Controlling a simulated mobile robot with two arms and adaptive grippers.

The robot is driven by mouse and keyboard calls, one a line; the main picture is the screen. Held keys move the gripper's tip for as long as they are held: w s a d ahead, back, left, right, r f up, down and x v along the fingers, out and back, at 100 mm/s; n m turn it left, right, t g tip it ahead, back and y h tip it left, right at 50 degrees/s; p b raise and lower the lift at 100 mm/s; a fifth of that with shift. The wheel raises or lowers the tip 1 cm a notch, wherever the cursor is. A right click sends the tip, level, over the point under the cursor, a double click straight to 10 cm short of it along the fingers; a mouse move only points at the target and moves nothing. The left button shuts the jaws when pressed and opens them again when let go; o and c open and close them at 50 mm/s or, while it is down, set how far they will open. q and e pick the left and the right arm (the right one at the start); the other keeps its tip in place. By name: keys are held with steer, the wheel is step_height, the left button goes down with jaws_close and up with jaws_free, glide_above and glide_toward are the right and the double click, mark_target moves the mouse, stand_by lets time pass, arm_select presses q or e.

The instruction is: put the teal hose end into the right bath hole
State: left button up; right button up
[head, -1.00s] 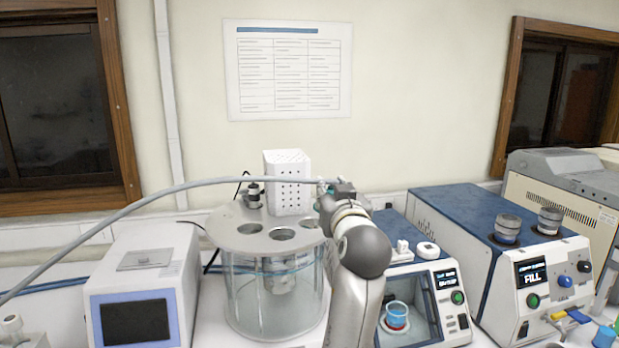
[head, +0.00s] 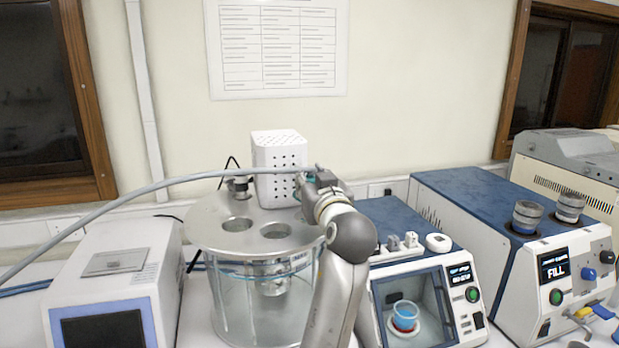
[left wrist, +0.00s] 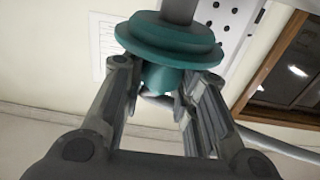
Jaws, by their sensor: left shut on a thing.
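The round glass bath (head: 262,300) has a grey metal lid (head: 205,225). My left arm hides the lid's right edge. My left gripper (head: 308,184) is above that right side. In the left wrist view the gripper (left wrist: 158,85) is shut on the teal hose end (left wrist: 168,42), a stepped flange with a narrower neck between the fingers. In the head view the hose end is mostly hidden. The grey hose (head: 160,184) arches left from it. My right gripper is out of view.
A white perforated box (head: 279,160) and a small black fitting (head: 239,186) stand on the lid's back. A white device (head: 110,285) is left of the bath. A blue-topped chamber (head: 425,290) and a bigger blue-topped machine (head: 470,205) stand right.

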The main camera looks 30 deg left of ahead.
arm_select(q)
steer(key=f, duration=0.1)
steer(key=f+b, duration=0.1)
steer(key=shift+w+a+f, duration=0.15)
steer(key=shift+a+f, duration=0.15)
steer(key=shift+f, duration=0.1)
steer(key=shift+f+b, duration=0.7)
steer(key=shift+f, duration=0.05)
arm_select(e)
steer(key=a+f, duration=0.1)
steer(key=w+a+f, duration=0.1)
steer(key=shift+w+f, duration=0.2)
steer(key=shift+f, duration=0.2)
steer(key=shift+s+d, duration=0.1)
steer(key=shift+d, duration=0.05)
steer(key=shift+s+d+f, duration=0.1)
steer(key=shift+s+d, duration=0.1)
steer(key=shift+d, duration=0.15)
arm_select(q)
steer(key=shift+f, duration=0.15)
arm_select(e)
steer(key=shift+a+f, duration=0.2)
arm_select(q)
steer(key=shift+f+b, duration=0.35)
steer(key=shift+b, duration=0.15)
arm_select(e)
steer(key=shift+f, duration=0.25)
